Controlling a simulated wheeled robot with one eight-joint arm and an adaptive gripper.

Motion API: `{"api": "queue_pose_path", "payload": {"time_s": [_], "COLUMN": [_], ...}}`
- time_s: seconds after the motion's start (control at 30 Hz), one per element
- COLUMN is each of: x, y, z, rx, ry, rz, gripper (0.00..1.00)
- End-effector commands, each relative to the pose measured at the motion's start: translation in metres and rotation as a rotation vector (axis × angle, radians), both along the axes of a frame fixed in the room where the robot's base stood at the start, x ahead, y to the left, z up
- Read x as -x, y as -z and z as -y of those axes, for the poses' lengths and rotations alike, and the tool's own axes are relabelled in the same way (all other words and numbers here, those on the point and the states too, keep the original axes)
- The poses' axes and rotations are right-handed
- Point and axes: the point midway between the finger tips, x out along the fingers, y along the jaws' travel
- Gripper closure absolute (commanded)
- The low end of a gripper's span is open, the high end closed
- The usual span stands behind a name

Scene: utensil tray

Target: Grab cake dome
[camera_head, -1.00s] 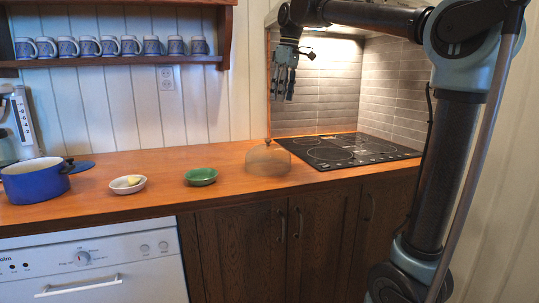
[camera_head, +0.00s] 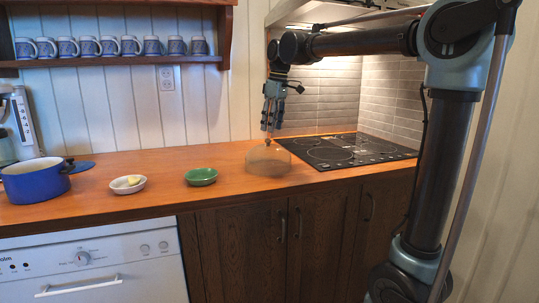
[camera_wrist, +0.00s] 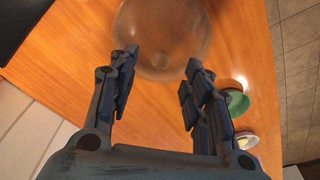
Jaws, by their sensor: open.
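The cake dome (camera_head: 268,159) is a clear, see-through dome with a small knob on top. It stands on the wooden counter just left of the black cooktop. In the wrist view the dome (camera_wrist: 190,35) shows at the top, beyond my fingertips, with its round knob roughly between them. My gripper (camera_head: 269,128) points down above the dome, its fingertips a little above the knob. In the wrist view my gripper (camera_wrist: 158,75) is open, with nothing between its fingers.
A green bowl (camera_head: 201,176), a white dish (camera_head: 127,186) with a yellow piece in it and a blue pot (camera_head: 35,183) stand to the left on the counter (camera_head: 230,194). The black cooktop (camera_head: 345,151) lies to the right. A shelf with several mugs hangs above.

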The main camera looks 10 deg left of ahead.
Motion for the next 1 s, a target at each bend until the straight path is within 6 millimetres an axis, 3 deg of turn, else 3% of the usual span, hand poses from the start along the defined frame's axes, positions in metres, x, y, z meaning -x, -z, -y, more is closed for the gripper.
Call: {"api": "queue_pose_path", "payload": {"time_s": [0.17,0.5,0.83,1.0], "x": [-0.001,-0.004,-0.004,-0.004], "y": [0.009,0.049,0.054,0.054], "z": [-0.002,-0.013,-0.013,-0.013], "rx": [0.000,0.000,0.000,0.000], "ry": [0.000,0.001,0.001,0.001], "rz": [0.000,0.000,0.000,0.000], "gripper": [0.55,0.55,0.55,0.93]}}
